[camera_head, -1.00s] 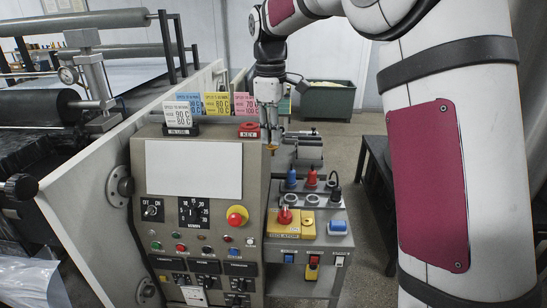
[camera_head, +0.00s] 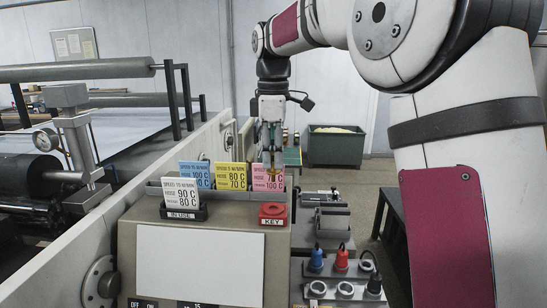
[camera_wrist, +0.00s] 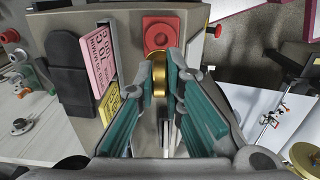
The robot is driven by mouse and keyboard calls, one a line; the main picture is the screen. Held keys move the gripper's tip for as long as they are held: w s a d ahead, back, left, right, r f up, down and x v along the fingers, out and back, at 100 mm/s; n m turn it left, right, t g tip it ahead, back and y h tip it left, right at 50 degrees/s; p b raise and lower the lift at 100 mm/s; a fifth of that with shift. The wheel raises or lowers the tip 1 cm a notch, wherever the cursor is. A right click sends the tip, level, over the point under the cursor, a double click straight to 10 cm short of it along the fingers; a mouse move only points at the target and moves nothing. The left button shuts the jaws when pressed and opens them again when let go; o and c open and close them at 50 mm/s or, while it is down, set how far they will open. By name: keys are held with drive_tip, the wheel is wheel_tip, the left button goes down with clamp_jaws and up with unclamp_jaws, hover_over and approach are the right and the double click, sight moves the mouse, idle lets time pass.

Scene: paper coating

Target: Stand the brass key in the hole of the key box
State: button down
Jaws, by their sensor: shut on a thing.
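The key box (camera_head: 273,209) is a red block with a round raised top and a KEY label, on the right end of the machine's top. It also shows in the wrist view (camera_wrist: 160,32), at the upper middle. My gripper (camera_head: 271,154) is above the box, pointing down. In the wrist view my gripper's teal fingers (camera_wrist: 160,84) are closed on the brass key (camera_wrist: 158,68). In the head view the key (camera_head: 272,171) hangs below the fingertips, in front of the pink card and apart from the box. The hole itself is not clear.
A pink card (camera_head: 267,179), a yellow card (camera_head: 231,176) and a blue card (camera_head: 195,174) stand in a rack behind the box. A white card (camera_head: 181,192) stands in the IN USE holder, left of the box. Plugs and a side bench are at the right.

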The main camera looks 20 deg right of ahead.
sight(273, 181)
drive_tip(key=shift+f+p, duration=0.3)
drive_tip(key=shift+f, duration=2.55)
drive_tip(key=shift+f, duration=1.75)
drive_tip(key=c, duration=1.6)
unclamp_jaws()
drive_tip(key=shift+r, duration=0.1)
wheel_tip(273, 181, up, 11)
drive_tip(key=shift+f, duration=0.1)
drive_tip(key=shift+r, duration=0.5)
drive_tip(key=shift+s, duration=0.15)
